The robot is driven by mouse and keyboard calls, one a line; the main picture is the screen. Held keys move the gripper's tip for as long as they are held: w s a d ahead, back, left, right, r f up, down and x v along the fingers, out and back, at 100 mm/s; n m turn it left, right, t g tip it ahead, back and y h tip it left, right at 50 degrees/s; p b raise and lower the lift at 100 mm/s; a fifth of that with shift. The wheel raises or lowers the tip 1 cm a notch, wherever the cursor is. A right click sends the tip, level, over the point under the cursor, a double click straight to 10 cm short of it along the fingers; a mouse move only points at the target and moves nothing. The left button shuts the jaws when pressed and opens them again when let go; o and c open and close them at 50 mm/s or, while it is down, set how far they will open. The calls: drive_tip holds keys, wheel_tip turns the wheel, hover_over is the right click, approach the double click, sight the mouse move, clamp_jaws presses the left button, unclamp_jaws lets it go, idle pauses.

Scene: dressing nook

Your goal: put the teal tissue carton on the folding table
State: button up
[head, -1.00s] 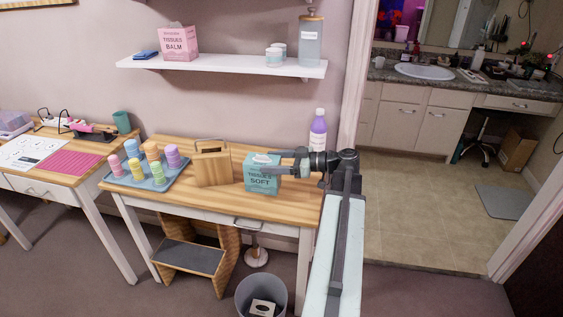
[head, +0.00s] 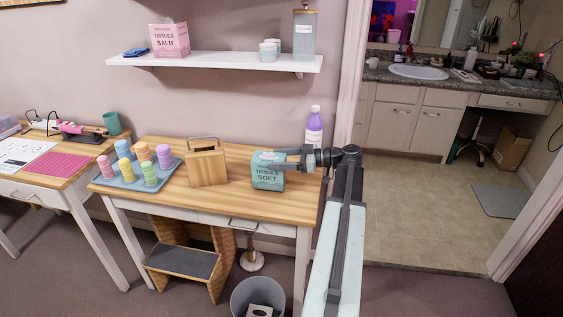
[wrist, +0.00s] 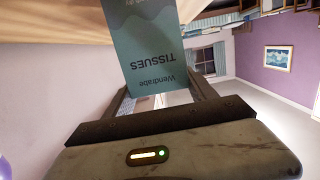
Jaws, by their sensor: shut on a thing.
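The teal tissue carton (head: 268,178) is upright at the right end of a wood-topped table (head: 225,207) in the head view. My gripper (head: 284,162) reaches it from the right and is shut on it. In the wrist view the carton (wrist: 158,55) is between the two fingers of my gripper (wrist: 160,98), its lettering upside down and its far end cut off. I cannot tell whether its base touches the tabletop. Two similar wood-topped tables show, and I cannot tell whether either is the folding table.
A wooden case (head: 207,168) and a blue tray (head: 128,182) of coloured tubs stand left of the carton. A purple bottle (head: 314,128) stands close behind my gripper. A shelf (head: 220,64) hangs above. A bin (head: 236,299) and step stool (head: 185,260) stand below.

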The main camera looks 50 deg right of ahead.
drive_tip(key=shift+f+b, duration=0.55)
drive_tip(key=o, duration=1.5)
drive_tip(key=shift+r, duration=0.1)
drive_tip(key=shift+r+p, duration=0.4)
drive_tip(key=shift+p, duration=0.1)
drive_tip(key=p+v, duration=0.2)
drive_tip(key=v, duration=1)
